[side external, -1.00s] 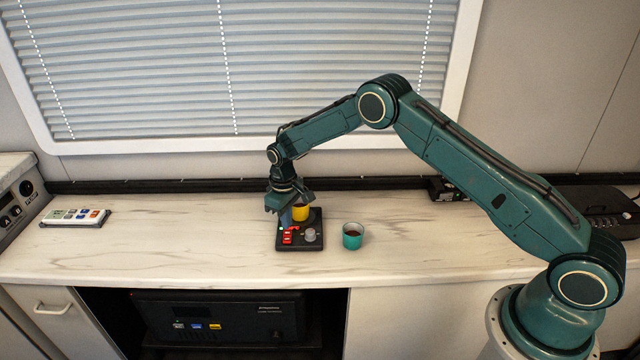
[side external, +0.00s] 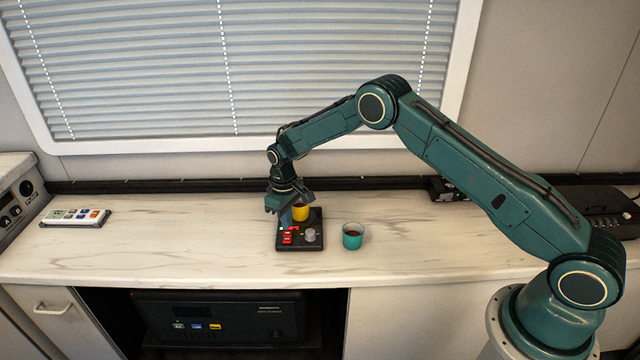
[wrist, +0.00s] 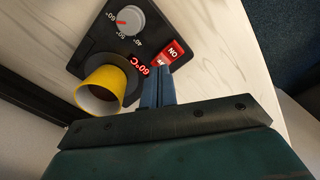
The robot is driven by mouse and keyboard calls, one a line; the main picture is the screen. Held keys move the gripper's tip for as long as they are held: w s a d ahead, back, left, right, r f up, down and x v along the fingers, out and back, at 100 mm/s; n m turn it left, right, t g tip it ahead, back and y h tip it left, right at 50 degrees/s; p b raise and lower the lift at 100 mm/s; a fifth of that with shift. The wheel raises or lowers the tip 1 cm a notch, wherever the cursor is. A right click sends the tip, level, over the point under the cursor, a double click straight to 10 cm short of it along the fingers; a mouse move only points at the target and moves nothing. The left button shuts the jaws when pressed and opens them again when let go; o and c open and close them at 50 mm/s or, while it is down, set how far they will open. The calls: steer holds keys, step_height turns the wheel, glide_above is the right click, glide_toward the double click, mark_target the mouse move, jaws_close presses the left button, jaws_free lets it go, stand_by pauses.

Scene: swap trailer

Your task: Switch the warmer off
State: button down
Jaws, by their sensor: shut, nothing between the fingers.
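The warmer is a black panel (side external: 300,244) on the counter, with a yellow cup (wrist: 100,90) standing on its plate. Its red rocker switch (wrist: 170,52) shows in the wrist view with the ON end away from my fingers; my fingertips partly hide the other end. Its display (wrist: 139,72) is lit red and reads 60°C. A grey dial (wrist: 129,19) sits beside it. My gripper (wrist: 156,72) is shut and empty, pointing down, its tips at the switch's near end. I cannot tell whether they touch it.
A teal cup (side external: 352,236) with dark contents stands just right of the warmer. A white remote-like box with coloured buttons (side external: 75,217) lies far left. The counter (side external: 180,240) between is clear. The window blind (side external: 200,70) is behind.

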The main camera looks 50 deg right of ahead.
mark_target(288, 232)
steer(key=shift+f, duration=0.9)
stand_by(0.8)
steer(key=shift+r, duration=3.55)
